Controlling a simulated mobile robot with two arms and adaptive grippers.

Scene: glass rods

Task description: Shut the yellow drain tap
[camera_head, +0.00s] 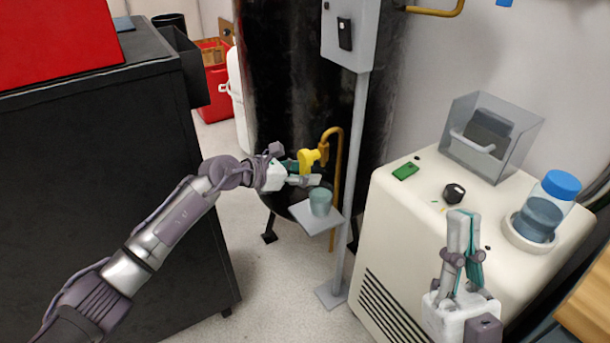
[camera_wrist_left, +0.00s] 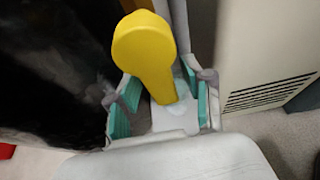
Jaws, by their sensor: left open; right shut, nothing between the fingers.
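The yellow drain tap (camera_head: 311,158) is on a brass pipe in front of the black tank, in the middle of the head view. Its yellow handle (camera_wrist_left: 146,52) fills the upper middle of the left wrist view and points down between the fingers. My left gripper (camera_head: 304,174) is open at the tap, with a teal-padded finger (camera_wrist_left: 165,105) on either side of the handle's lower end. I cannot tell whether either pad touches it. My right gripper (camera_head: 463,215) is shut and empty, pointing up in front of the cream cabinet.
A greenish glass cup (camera_head: 320,202) stands on a small grey shelf (camera_head: 318,222) just below the tap. A grey post (camera_head: 355,150) rises right of it. The cream cabinet (camera_head: 405,235) bears a clear bin (camera_head: 490,137) and a blue-capped jar (camera_head: 545,207). A dark cabinet (camera_head: 100,190) stands left.

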